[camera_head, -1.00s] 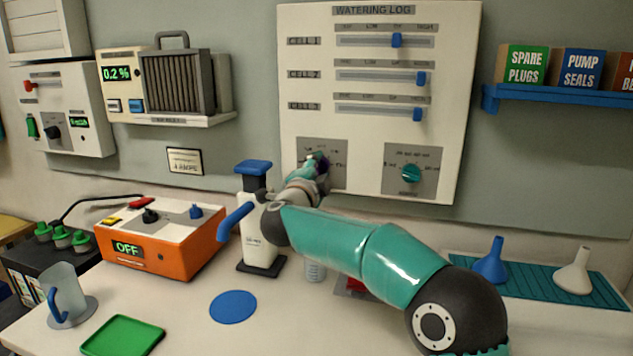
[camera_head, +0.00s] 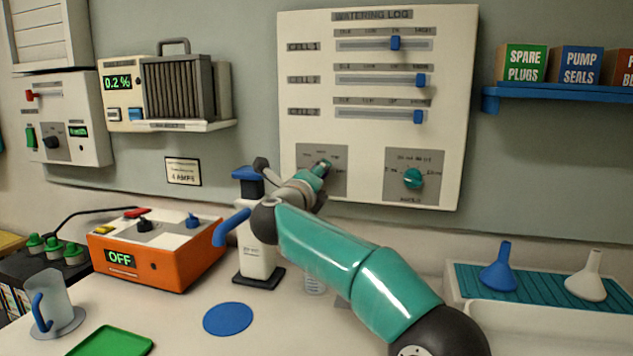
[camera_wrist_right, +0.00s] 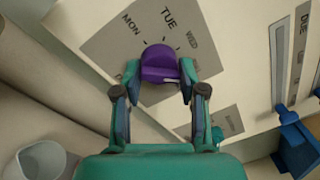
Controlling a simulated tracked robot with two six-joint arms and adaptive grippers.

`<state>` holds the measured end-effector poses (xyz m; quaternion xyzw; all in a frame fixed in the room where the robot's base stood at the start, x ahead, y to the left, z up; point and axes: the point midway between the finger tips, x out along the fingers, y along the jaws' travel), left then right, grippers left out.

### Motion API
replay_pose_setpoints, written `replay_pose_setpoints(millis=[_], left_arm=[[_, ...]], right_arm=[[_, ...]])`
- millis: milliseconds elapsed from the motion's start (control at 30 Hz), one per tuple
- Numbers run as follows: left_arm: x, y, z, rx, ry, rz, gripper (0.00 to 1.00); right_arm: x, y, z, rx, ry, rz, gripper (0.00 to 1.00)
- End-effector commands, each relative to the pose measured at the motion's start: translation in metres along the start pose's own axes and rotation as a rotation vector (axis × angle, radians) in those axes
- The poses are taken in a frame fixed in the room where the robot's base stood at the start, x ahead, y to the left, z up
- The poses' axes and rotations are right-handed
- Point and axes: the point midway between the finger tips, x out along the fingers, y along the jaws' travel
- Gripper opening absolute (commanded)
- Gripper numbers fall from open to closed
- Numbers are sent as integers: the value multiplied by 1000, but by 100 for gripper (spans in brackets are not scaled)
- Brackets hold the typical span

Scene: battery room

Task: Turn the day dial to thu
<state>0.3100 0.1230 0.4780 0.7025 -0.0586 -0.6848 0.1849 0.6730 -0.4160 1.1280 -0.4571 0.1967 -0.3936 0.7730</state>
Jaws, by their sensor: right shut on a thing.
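The purple day dial (camera_wrist_right: 160,63) sits on a grey plate (camera_wrist_right: 118,45) with MON, TUE and WED readable around it in the right wrist view. Other labels are hidden or too blurred, and I cannot tell exactly which day the dial points to. My right gripper (camera_wrist_right: 156,88) is shut on the dial, one finger on each side. In the head view my right gripper (camera_head: 322,170) covers the dial at the lower left of the watering log board (camera_head: 375,130). My left gripper is not in view.
A teal dial (camera_head: 413,178) sits right of the day dial's plate. Blue sliders (camera_head: 420,80) are above. A white bottle with a blue top (camera_head: 258,235) stands close under my right arm. An orange box reading OFF (camera_head: 150,260) is left on the table.

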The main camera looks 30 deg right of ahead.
Motion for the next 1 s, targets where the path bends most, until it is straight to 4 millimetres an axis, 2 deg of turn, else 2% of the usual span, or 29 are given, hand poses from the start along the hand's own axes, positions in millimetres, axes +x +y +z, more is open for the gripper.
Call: replay_pose_setpoints(millis=[33, 633, 667, 700, 800, 1000], left_arm=[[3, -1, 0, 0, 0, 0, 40], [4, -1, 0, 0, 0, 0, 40], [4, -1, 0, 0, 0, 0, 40], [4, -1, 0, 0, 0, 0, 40], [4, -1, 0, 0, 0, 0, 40], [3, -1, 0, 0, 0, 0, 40]], right_arm=[[0, 10, -3, 10, 10, 13, 6], [0, 9, -2, 54, 13, 14, 6], [0, 9, -2, 54, 13, 14, 44], [0, 9, -2, 54, 12, 14, 51], [0, 8, -1, 55, 10, 12, 65], [0, 5, 0, 58, 7, 9, 65]])
